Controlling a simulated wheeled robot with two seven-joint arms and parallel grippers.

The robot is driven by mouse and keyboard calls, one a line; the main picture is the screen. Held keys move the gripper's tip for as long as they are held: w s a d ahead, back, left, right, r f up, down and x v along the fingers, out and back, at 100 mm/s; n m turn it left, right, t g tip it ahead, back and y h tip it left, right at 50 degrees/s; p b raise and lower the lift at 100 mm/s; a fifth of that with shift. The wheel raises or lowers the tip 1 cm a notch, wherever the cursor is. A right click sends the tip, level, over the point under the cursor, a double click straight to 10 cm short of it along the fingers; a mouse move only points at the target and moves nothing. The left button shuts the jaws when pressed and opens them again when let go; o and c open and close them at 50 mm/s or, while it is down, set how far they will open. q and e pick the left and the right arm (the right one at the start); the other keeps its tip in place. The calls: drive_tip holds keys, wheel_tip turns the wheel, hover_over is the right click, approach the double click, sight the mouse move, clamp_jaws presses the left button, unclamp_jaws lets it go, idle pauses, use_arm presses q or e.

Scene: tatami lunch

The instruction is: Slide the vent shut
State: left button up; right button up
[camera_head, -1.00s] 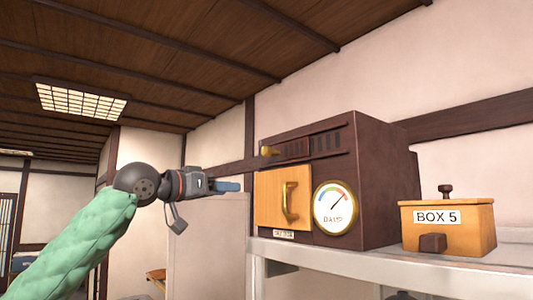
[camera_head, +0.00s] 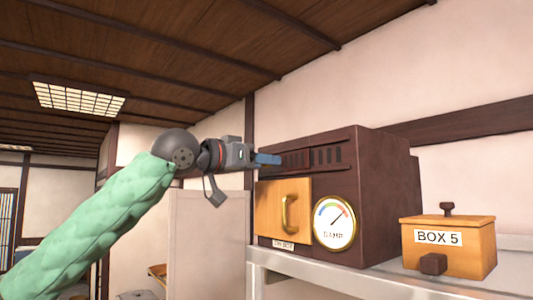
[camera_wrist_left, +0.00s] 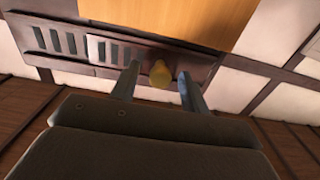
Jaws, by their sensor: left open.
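The vent (camera_head: 327,155) is a dark slotted strip along the top front of a brown box, with some dark slots showing. It also shows in the wrist view (camera_wrist_left: 100,49). In the head view my left gripper (camera_head: 268,159) reaches the left end of the vent and hides the knob. My left gripper is open. My right gripper is not in view.
Below the vent are a wooden door (camera_head: 270,212) with a brass handle and a round dial (camera_head: 335,222). A wooden box labelled BOX 5 (camera_head: 470,255) stands to the right on the grey shelf (camera_head: 360,280). Free air lies left of the brown box.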

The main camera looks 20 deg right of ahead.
use_arm(q)
drive_tip(key=shift+w+d, duration=0.35)
drive_tip(key=shift+d, duration=0.3)
